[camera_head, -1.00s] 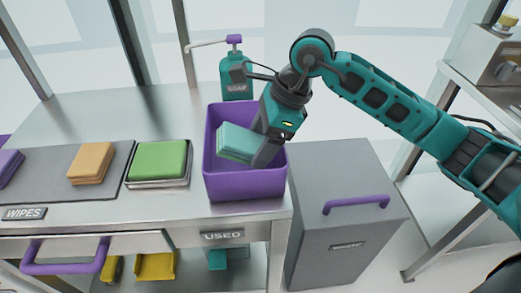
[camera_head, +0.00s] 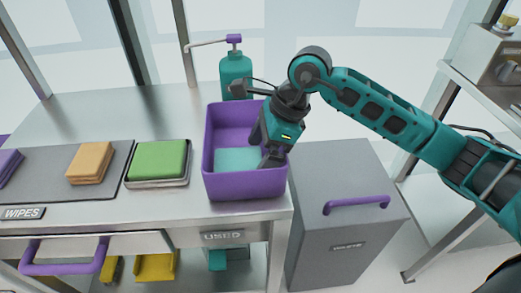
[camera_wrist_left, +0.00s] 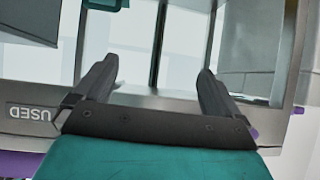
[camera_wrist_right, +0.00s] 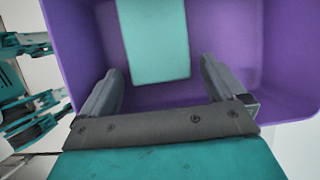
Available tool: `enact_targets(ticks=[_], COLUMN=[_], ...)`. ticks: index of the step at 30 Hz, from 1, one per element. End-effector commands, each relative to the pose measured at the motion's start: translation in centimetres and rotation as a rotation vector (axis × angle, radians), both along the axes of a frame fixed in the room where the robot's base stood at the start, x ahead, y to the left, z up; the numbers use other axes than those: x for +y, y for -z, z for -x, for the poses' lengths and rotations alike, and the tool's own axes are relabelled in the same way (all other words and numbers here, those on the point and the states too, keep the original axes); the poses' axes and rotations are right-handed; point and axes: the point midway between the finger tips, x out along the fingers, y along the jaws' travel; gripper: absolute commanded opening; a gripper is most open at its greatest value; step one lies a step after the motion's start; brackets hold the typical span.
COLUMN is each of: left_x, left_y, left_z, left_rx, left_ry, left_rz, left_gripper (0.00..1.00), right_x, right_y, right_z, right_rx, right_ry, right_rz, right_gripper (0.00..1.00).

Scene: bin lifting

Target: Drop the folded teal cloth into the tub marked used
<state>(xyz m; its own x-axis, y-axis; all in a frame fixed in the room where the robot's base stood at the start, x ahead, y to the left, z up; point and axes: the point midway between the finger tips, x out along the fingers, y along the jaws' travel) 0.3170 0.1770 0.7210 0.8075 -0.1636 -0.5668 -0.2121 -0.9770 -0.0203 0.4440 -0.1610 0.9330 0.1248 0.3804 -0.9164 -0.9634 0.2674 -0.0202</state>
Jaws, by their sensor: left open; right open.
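The folded teal cloth (camera_head: 238,160) lies inside the purple tub (camera_head: 245,185), low down toward its floor. The tub stands on the counter above the label USED. My right gripper (camera_head: 268,158) reaches into the right side of the tub, open and apart from the cloth. In the right wrist view the cloth (camera_wrist_right: 153,40) lies beyond the two spread, empty fingers (camera_wrist_right: 160,85), with the purple walls (camera_wrist_right: 225,50) around it. My left gripper (camera_wrist_left: 157,80) is open and empty in the left wrist view, near the USED label (camera_wrist_left: 30,113). It is not in the head view.
A green cloth stack (camera_head: 158,159) on a metal tray, an orange stack (camera_head: 90,162) and a purple stack (camera_head: 10,166) lie left of the tub. A teal soap bottle (camera_head: 236,75) stands behind it. A grey bin (camera_head: 345,230) with a purple handle stands to the right.

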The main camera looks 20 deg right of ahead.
Motion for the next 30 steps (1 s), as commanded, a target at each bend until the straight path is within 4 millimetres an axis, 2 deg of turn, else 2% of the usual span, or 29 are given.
enact_targets(ticks=[5, 15, 21, 30], left_x=[0.0, 0.0, 0.0, 0.0], left_y=[-0.4, -0.3, -0.2, -0.1], left_z=[0.0, 0.0, 0.3, 0.3], left_rx=[-0.004, -0.004, 0.002, 0.006], left_ry=[0.000, 0.000, 0.000, -0.001], left_rz=[0.001, 0.001, 0.000, 0.000], left_gripper=[0.98, 0.98, 0.98, 0.98], right_x=[-0.2, -2.9, -4.1, -4.6], right_y=[-0.8, -7.3, -10.2, -11.3], right_z=[0.0, 0.8, 1.2, 1.5], right_rx=[-0.003, -0.005, -0.004, 0.000], right_ry=[0.001, 0.002, 0.002, 0.000], right_rz=[0.001, 0.001, 0.000, -0.001], right_gripper=[0.97, 0.97, 0.97, 0.97])
